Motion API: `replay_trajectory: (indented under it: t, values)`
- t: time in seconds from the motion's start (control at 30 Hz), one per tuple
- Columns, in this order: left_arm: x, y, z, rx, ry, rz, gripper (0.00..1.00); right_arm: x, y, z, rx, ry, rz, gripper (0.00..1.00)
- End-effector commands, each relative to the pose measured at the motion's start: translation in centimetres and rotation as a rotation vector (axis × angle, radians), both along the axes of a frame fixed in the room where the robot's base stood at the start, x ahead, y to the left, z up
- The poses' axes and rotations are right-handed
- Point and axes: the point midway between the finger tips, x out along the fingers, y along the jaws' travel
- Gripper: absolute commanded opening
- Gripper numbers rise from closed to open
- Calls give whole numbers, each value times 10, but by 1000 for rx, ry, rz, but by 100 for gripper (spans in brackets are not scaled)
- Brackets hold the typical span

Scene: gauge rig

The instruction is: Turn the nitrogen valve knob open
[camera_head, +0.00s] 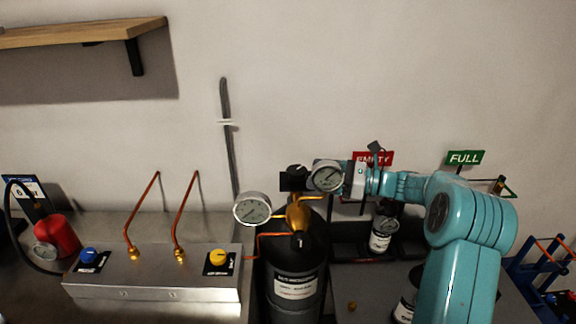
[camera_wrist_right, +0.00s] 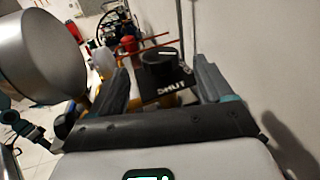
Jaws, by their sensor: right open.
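My right gripper (camera_wrist_right: 162,62) is open, with one finger on each side of the knob and no clear contact. In the head view the knob (camera_head: 297,170) sits at the top of the brass regulator (camera_head: 298,214) on a dark cylinder (camera_head: 296,285). A round gauge (camera_head: 327,177) hides much of my right gripper there. My left gripper is not in view.
A second gauge (camera_head: 252,209) sits left of the regulator. A metal box (camera_head: 150,275) carries a blue knob (camera_head: 88,255) and a yellow knob (camera_head: 218,257). EMPTY (camera_head: 373,159) and FULL (camera_head: 465,158) signs stand behind my right arm. A wooden shelf (camera_head: 80,33) is at upper left.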

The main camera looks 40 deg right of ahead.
Motion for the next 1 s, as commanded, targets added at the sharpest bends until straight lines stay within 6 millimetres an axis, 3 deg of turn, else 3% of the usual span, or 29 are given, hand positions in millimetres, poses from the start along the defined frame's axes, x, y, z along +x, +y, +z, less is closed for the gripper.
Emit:
replay_trajectory:
  t: [0.1,0.33,0.5,0.77,0.8,0.93,1.0]
  values:
    - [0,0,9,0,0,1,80,25,17,3,3,-1,5,80]
    - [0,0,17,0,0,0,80,61,39,1,2,0,3,80]
    - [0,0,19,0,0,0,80,73,45,1,1,-1,0,80]
    - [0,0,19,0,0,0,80,74,45,0,1,0,-1,80]
    - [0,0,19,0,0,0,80,74,45,0,1,0,-1,76]
    - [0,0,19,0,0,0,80,74,45,0,1,0,-1,34]
    - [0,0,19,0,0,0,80,74,45,0,1,0,0,29]
